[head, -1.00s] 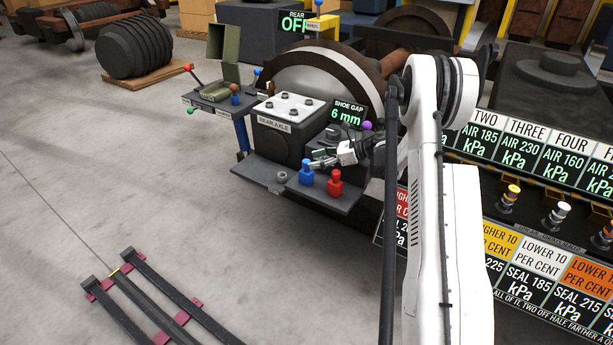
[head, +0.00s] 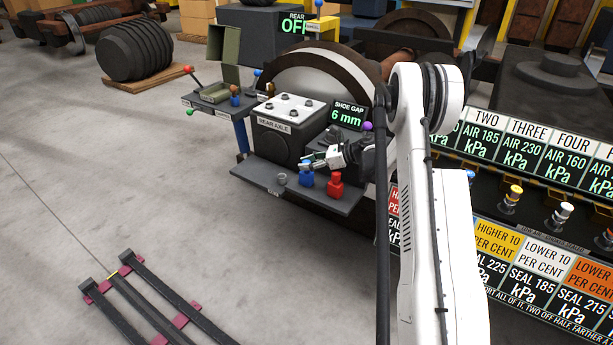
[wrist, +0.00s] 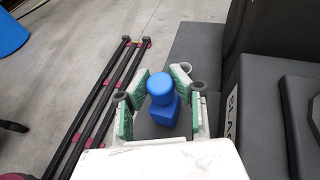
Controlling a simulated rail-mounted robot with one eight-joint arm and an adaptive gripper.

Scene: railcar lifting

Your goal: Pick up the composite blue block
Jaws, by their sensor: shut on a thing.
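The composite blue block (head: 306,178) has a rounded cap on a squarer base. It stands upright at the front of the dark shelf (head: 330,202) below the rear axle box. My gripper (head: 316,163) reaches in from the right at the block's upper part. In the wrist view, the blue block (wrist: 160,88) sits between the green-padded fingers of my gripper (wrist: 162,84), which are shut on it. The exact finger contact is hard to see. The block's base appears at shelf level; I cannot tell whether it is lifted clear.
A red block (head: 335,184) stands close on the right of the blue one. A grey ring (head: 281,179) lies to its left. The rear axle box (head: 283,138) is behind, with a shoe gap display (head: 348,117) reading 6 mm. Open floor lies left of the shelf.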

